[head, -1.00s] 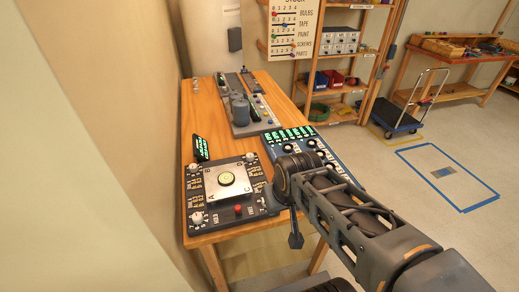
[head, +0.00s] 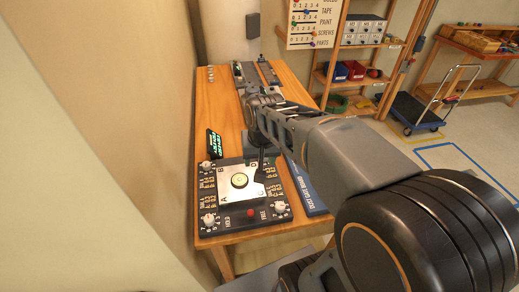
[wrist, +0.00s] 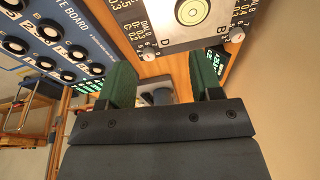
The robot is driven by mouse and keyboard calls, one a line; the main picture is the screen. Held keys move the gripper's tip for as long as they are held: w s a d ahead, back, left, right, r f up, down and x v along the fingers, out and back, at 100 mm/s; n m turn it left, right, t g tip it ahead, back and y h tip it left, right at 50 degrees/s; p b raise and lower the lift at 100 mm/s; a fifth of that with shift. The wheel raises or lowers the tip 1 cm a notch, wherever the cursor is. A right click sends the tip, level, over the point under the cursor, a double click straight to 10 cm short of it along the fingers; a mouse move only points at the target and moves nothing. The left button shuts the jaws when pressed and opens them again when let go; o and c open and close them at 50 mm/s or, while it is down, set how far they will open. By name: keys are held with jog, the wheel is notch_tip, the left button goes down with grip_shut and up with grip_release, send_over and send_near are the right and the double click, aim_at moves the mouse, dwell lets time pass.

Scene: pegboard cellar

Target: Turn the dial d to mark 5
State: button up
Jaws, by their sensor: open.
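The dark dial panel (head: 245,222) lies on the wooden table, with white knobs at its corners and a silver plate holding a round yellow-green bubble level (head: 240,181). In the wrist view, the dial d knob (wrist: 148,55) is a small white knob beside the letter D at the plate's corner. My gripper (wrist: 162,78) is open, its green fingers spread to either side and below this knob, apart from it. In the head view my gripper (head: 261,165) hangs over the panel's far right corner and hides that knob. The knob's mark is too small to read.
A small display with green text (head: 214,145) stands at the panel's far left edge. A blue gate board (wrist: 45,45) with several black knobs lies beside the panel, mostly hidden by my arm in the head view. A grey rail device (head: 266,74) stands farther back.

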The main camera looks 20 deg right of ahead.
jog(key=w+d+f+m+g+p, duration=0.2)
jog(key=w+d+m+p, duration=0.35)
jog(key=w, duration=0.85)
jog(key=shift+m, duration=0.25)
jog(key=d+f, duration=0.1)
jog(key=f, duration=0.3)
jog(key=d+f, duration=0.1)
jog(key=f, duration=0.6)
jog(key=shift+d+f+p, duration=0.35)
jog(key=shift+d, duration=0.05)
jog(key=shift+w+f, duration=0.1)
jog(key=shift+f, duration=0.85)
jog(key=c, duration=0.9)
jog(key=shift+f+n+b, duration=0.2)
jog(key=shift+n+b, duration=0.5)
jog(key=shift+n, duration=0.1)
jog(key=n+b, duration=0.1)
jog(key=n, duration=0.2)
jog(key=shift+r, duration=0.2)
